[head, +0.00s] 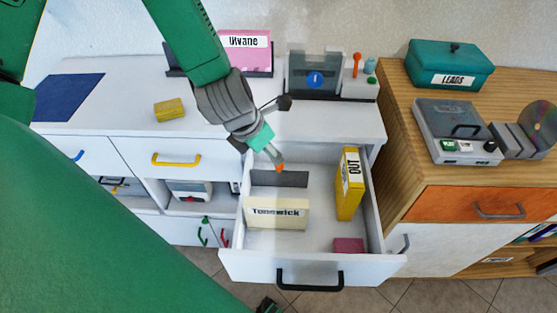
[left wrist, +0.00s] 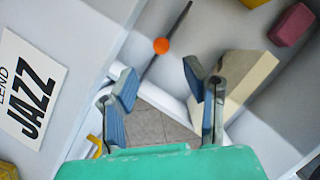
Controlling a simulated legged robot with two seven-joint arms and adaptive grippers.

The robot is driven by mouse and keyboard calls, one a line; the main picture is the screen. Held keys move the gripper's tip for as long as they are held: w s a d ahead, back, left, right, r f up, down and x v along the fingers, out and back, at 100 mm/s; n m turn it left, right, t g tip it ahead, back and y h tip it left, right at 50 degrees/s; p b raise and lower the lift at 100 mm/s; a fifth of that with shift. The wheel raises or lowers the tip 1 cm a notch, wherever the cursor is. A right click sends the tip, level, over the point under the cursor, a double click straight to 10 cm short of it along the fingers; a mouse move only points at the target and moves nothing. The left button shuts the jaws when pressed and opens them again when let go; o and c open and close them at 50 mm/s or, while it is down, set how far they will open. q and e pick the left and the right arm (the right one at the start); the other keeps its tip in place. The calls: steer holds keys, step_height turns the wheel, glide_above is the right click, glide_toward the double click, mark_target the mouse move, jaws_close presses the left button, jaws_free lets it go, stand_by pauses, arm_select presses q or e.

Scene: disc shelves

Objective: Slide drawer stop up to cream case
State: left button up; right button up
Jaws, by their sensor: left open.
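The drawer stop (head: 292,180) is a dark grey upright plate with an orange knob, standing across the open drawer (head: 318,261). In the left wrist view the stop (left wrist: 177,26) shows nearly edge-on, its orange knob beyond the fingertips. The cream case (head: 277,215), labelled "Tunswick", stands in front of the stop with a gap between them. It also shows in the left wrist view (left wrist: 250,78), just beyond the right-hand finger. My left gripper (head: 270,160) is open above the drawer's back part, near the knob; its spread fingers (left wrist: 160,88) hold nothing. I cannot identify my right gripper.
A yellow "OUT" case (head: 347,190) stands along the drawer's right wall. A maroon block (head: 348,245) lies at its front right. A "JAZZ" divider card (left wrist: 30,90) is left of my fingers. The wooden cabinet (head: 400,140) rises on the right.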

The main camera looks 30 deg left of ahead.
mark_target(276, 167)
arm_select(q)
steer(key=b+x, duration=0.1)
steer(key=x, duration=0.5)
steer(key=shift+w+d+f, duration=0.3)
steer(key=shift+d+f, duration=0.05)
steer(key=shift+f, duration=0.15)
steer(key=shift+a, duration=0.1)
steer(key=shift+a, duration=0.15)
jaws_close()
